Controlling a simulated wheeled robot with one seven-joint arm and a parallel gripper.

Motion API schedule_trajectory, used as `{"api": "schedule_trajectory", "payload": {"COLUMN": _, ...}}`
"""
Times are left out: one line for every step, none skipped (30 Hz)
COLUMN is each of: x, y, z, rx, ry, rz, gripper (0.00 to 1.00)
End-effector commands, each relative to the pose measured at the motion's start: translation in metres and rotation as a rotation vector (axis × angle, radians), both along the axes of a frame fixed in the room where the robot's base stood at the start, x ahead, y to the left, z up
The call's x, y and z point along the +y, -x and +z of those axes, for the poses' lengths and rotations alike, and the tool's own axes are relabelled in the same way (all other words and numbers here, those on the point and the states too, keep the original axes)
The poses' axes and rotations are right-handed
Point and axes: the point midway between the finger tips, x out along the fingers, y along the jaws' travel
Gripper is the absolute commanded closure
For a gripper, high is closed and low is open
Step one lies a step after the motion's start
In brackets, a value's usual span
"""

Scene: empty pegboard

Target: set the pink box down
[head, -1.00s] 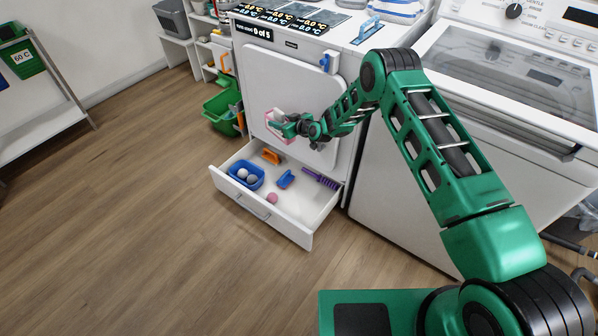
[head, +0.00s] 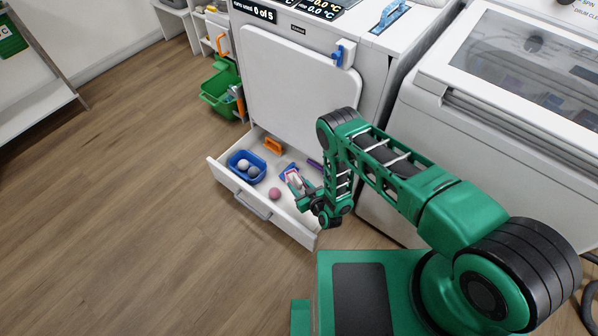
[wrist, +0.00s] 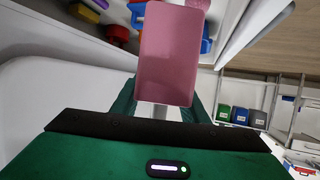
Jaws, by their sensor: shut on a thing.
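The pink box (head: 295,178) is held by my gripper (head: 296,188) over the right part of the open white drawer (head: 283,226). In the wrist view the pink box (wrist: 168,52) fills the upper middle, with green fingers of my gripper (wrist: 160,108) on both sides. My gripper is shut on it. The fingertips are partly hidden behind the box. I cannot tell whether the box touches the drawer floor.
The white cabinet front (head: 300,75) rises behind. A green bin (head: 214,92) stands left.

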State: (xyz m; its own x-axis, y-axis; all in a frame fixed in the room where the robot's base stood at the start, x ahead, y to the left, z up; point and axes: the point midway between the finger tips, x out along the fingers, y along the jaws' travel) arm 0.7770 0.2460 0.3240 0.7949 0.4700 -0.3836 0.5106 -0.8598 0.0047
Motion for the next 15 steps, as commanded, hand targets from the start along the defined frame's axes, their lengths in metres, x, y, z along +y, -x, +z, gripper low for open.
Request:
{"api": "schedule_trajectory", "payload": {"x": -0.004, "y": 0.001, "z": -0.008, "rx": 0.0, "ry": 0.001, "rz": -0.004, "gripper": 0.82}}
{"api": "schedule_trajectory", "payload": {"x": -0.006, "y": 0.001, "z": -0.013, "rx": 0.0, "ry": 0.001, "rz": -0.007, "gripper": 0.82}}
{"api": "schedule_trajectory", "payload": {"x": -0.008, "y": 0.0, "z": -0.019, "rx": 0.0, "ry": 0.001, "rz": -0.009, "gripper": 0.82}}
{"api": "schedule_trajectory", "payload": {"x": -0.01, "y": 0.0, "z": -0.025, "rx": 0.001, "ry": 0.001, "rz": -0.012, "gripper": 0.82}}
{"api": "schedule_trajectory", "payload": {"x": -0.011, "y": -0.001, "z": -0.03, "rx": -0.001, "ry": 0.001, "rz": -0.013, "gripper": 0.82}}
{"api": "schedule_trajectory", "payload": {"x": -0.013, "y": -0.002, "z": -0.037, "rx": 0.0, "ry": 0.001, "rz": -0.015, "gripper": 0.82}}
{"api": "schedule_trajectory", "payload": {"x": -0.013, "y": -0.002, "z": -0.041, "rx": -0.001, "ry": 0.001, "rz": -0.016, "gripper": 0.82}}
{"api": "schedule_trajectory", "payload": {"x": -0.014, "y": -0.003, "z": -0.045, "rx": -0.001, "ry": 0.001, "rz": -0.018, "gripper": 0.82}}
{"api": "schedule_trajectory", "payload": {"x": -0.015, "y": -0.003, "z": -0.05, "rx": -0.001, "ry": 0.001, "rz": -0.019, "gripper": 0.82}}
{"api": "schedule_trajectory", "payload": {"x": -0.016, "y": -0.003, "z": -0.052, "rx": -0.001, "ry": 0.001, "rz": -0.019, "gripper": 0.82}}
{"api": "schedule_trajectory", "payload": {"x": -0.015, "y": -0.004, "z": -0.055, "rx": -0.001, "ry": 0.001, "rz": -0.019, "gripper": 0.82}}
{"api": "schedule_trajectory", "payload": {"x": -0.016, "y": -0.004, "z": -0.057, "rx": 0.0, "ry": 0.0, "rz": -0.019, "gripper": 0.82}}
{"api": "schedule_trajectory", "payload": {"x": -0.016, "y": -0.004, "z": -0.058, "rx": 0.0, "ry": 0.0, "rz": -0.019, "gripper": 0.82}}
{"api": "schedule_trajectory", "payload": {"x": -0.016, "y": -0.004, "z": -0.06, "rx": 0.0, "ry": 0.001, "rz": -0.02, "gripper": 0.82}}
{"api": "schedule_trajectory", "payload": {"x": -0.017, "y": -0.004, "z": -0.063, "rx": 0.0, "ry": 0.001, "rz": -0.02, "gripper": 0.82}}
